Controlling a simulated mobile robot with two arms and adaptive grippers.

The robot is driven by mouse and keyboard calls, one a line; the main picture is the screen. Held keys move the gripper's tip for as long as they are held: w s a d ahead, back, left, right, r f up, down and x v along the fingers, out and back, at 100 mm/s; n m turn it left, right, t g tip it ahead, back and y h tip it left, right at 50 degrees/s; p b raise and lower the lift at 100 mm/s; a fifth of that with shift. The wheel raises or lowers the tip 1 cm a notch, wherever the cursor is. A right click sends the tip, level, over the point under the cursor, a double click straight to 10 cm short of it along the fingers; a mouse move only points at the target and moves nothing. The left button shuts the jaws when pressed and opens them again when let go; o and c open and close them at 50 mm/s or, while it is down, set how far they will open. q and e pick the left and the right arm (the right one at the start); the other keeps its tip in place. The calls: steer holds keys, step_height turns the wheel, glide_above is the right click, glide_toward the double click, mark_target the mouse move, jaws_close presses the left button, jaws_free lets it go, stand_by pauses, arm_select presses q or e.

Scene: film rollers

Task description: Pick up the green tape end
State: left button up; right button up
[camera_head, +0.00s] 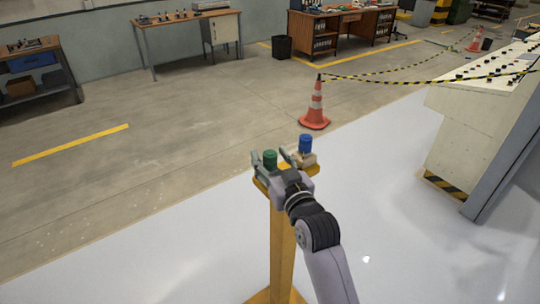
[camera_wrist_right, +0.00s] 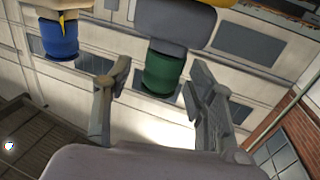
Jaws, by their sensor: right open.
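The green tape end (camera_head: 270,157) is a small green cylinder on top of a yellow stand (camera_head: 282,240). In the right wrist view the green tape end (camera_wrist_right: 164,74) hangs from a grey block, as that view is upside down. My right gripper (camera_head: 273,163) is at the stand's top. Its two fingers are spread, one on each side of the green end (camera_wrist_right: 160,82), with visible gaps. A blue cylinder (camera_head: 305,143) on a pale block stands beside it; it also shows in the wrist view (camera_wrist_right: 60,38). My left gripper is out of view.
An orange cone (camera_head: 315,105) with striped tape stands behind the stand. A cream control console (camera_head: 478,125) is at the right. Workbenches (camera_head: 185,25) line the back wall. The floor left of the stand is clear.

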steer(key=shift+w+a, duration=0.15)
steer(key=shift+w, duration=0.3)
steer(key=shift+s, duration=0.1)
steer(key=shift+c, duration=0.6)
jaws_close()
